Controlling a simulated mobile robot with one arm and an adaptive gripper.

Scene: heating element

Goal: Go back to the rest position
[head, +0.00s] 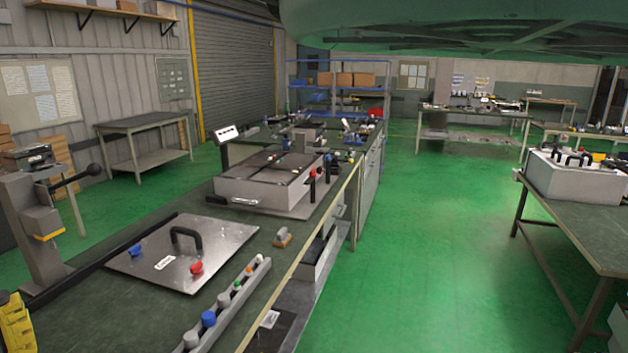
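My gripper is not in this head view, so its pose and whether it is open or shut do not show. The long workbench (120,305) runs from the lower left away toward the middle. On it lies a metal plate (215,235) with a black handle, a blue knob and a red knob. Behind the plate stands a grey box (245,190) with a dark top and a front handle.
A grey strip with coloured knobs (238,290) lies along the bench's right edge. A grey press-like device (40,225) stands at left. Another table (590,230) with a white box is at right. The green floor (440,255) between is clear. A large green shape hangs overhead.

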